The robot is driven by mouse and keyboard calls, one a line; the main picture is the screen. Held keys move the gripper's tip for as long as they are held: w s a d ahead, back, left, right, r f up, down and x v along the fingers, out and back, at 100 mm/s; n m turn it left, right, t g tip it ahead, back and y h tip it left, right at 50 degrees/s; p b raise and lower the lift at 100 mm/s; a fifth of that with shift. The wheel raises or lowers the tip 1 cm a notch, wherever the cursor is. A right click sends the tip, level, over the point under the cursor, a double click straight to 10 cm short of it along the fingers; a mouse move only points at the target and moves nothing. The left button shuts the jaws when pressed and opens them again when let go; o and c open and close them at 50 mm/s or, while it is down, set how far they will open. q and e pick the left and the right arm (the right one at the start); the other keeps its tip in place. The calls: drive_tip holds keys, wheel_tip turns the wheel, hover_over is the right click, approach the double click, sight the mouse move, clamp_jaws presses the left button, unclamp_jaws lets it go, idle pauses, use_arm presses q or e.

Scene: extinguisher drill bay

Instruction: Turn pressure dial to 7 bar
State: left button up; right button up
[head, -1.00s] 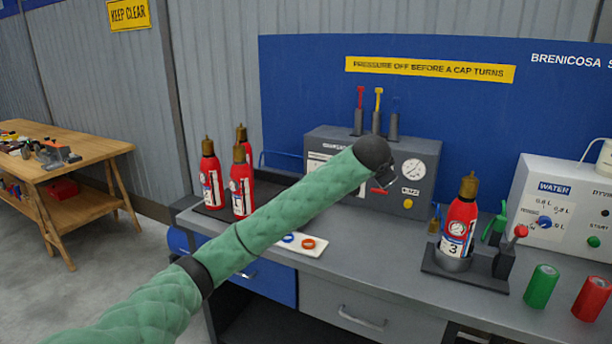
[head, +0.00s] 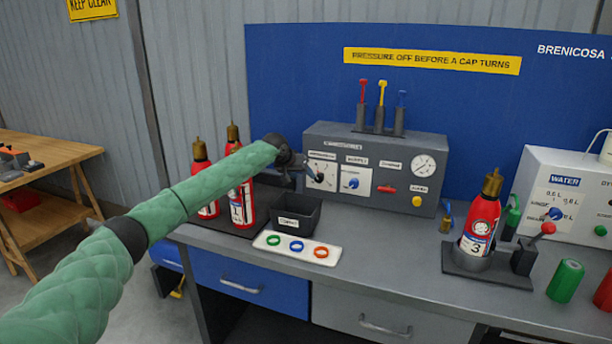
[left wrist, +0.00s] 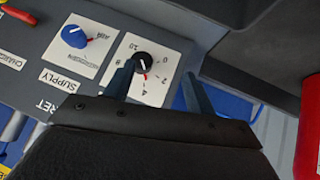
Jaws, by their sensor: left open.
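The pressure dial is a black knob on a white, numbered plate at the left of the grey control panel (head: 345,145). In the head view the dial (head: 318,178) is partly behind my left gripper (head: 308,174). In the left wrist view the dial (left wrist: 143,61) appears with its scale upside down and a short red mark beside it. I cannot read its setting surely. My left gripper (left wrist: 160,74) is open and empty, with one dark finger close beside the knob, overlapping its plate, and the other off to the right. I cannot tell whether the near finger touches. My right gripper is not in view.
A blue supply knob (head: 350,184) sits right of the dial, with a red switch (head: 387,189) and round gauge (head: 424,165) beyond. Red extinguishers (head: 243,200) stand left, near a black bin (head: 285,216) and a white tray of coloured rings (head: 296,249).

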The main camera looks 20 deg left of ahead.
sight(317, 175)
use_arm(q)
drive_tip(key=w+d+f, duration=0.1)
drive_tip(key=w, duration=0.1)
drive_tip(key=w+d+f+n+p, duration=0.1)
drive_tip(key=w, duration=0.1)
drive_tip(key=w+d+f+n+t+h, duration=0.1)
drive_tip(key=w+d, duration=0.1)
drive_tip(key=shift+w+f+p, duration=0.1)
drive_tip(key=shift+w+p, duration=0.2)
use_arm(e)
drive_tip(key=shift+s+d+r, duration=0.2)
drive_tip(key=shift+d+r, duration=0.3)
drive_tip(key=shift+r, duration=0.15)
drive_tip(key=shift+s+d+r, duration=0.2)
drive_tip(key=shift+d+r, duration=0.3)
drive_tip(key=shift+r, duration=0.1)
use_arm(q)
drive_tip(key=c, duration=1)
drive_tip(key=shift+o, duration=0.2)
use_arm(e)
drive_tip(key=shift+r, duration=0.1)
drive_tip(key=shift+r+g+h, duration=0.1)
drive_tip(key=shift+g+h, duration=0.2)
